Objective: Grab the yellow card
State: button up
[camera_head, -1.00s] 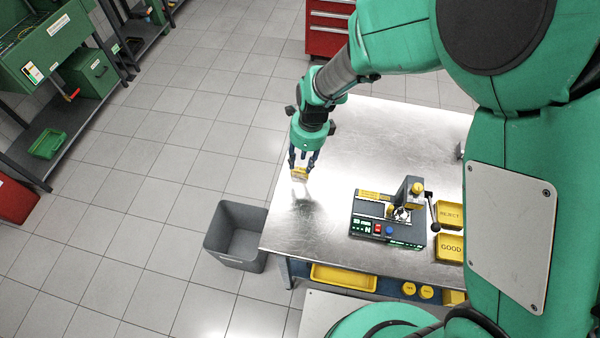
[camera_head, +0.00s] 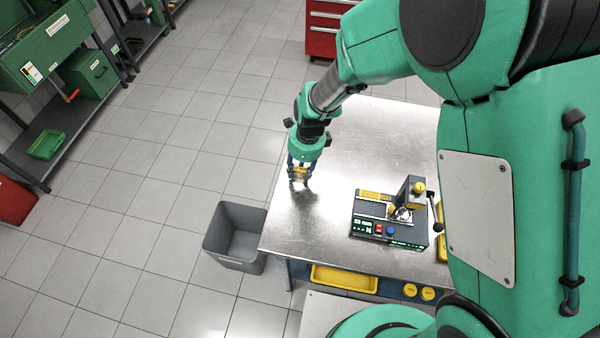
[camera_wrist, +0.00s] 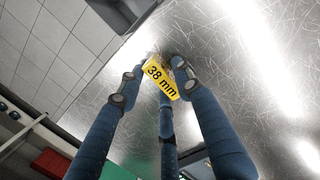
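The yellow card (camera_head: 300,170), marked "38 mm", is between the fingers of my gripper (camera_head: 299,182) at the far left part of the metal table. In the wrist view the card (camera_wrist: 160,77) is tilted, its printed face toward the camera, and it covers part of the middle finger. The blue fingers of my gripper (camera_wrist: 158,68) stand close around it, one at its left and one at its right. I cannot tell whether they press on it. What is under the card is hidden.
The metal table (camera_head: 350,140) is bare around my gripper. A test device (camera_head: 388,220) with a lever and buttons stands to the right. A grey bin (camera_head: 238,238) stands on the floor beside the table's left edge. A yellow tray (camera_head: 343,278) is below the front edge.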

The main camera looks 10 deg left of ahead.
jog(key=shift+f, duration=0.3)
jog(key=shift+c, duration=0.3)
jog(key=c, duration=0.8)
